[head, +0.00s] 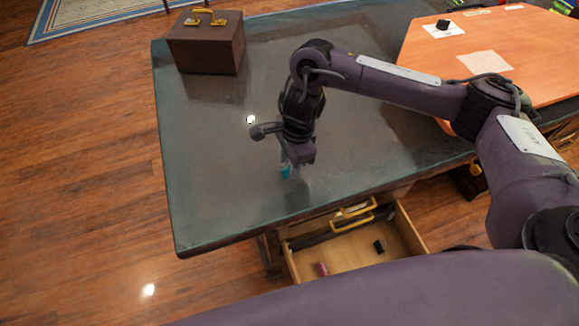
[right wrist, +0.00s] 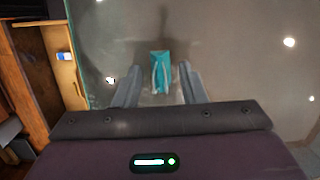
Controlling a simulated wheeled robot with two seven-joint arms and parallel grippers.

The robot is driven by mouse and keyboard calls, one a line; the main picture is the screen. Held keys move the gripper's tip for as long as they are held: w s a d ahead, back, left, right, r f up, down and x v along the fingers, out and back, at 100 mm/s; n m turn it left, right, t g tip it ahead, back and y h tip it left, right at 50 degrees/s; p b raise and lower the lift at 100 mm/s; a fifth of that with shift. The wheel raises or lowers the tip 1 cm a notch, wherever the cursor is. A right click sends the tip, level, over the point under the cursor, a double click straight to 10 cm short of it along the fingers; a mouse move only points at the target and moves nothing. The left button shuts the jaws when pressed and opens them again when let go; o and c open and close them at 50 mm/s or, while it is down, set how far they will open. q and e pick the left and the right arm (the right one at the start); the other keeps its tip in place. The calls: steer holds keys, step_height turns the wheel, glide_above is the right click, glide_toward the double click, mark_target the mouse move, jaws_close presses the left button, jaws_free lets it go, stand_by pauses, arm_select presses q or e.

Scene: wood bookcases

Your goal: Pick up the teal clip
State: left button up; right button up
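The teal clip (head: 286,171) lies on the dark table top (head: 222,200), partly hidden behind my right gripper in the head view. In the right wrist view the clip (right wrist: 160,71) stands out between and just beyond the two fingers. My right gripper (head: 290,165) points down over the table at the clip. Its fingers (right wrist: 160,85) are apart, with a gap on each side of the clip. My left gripper is in neither view.
A brown box with a yellow handle (head: 206,45) stands at the table's back left. An orange board (head: 500,45) lies at the right. An open drawer (head: 345,252) below the front edge holds a red and a black item.

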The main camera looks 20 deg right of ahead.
jaws_close()
steer(key=shift+r, duration=0.15)
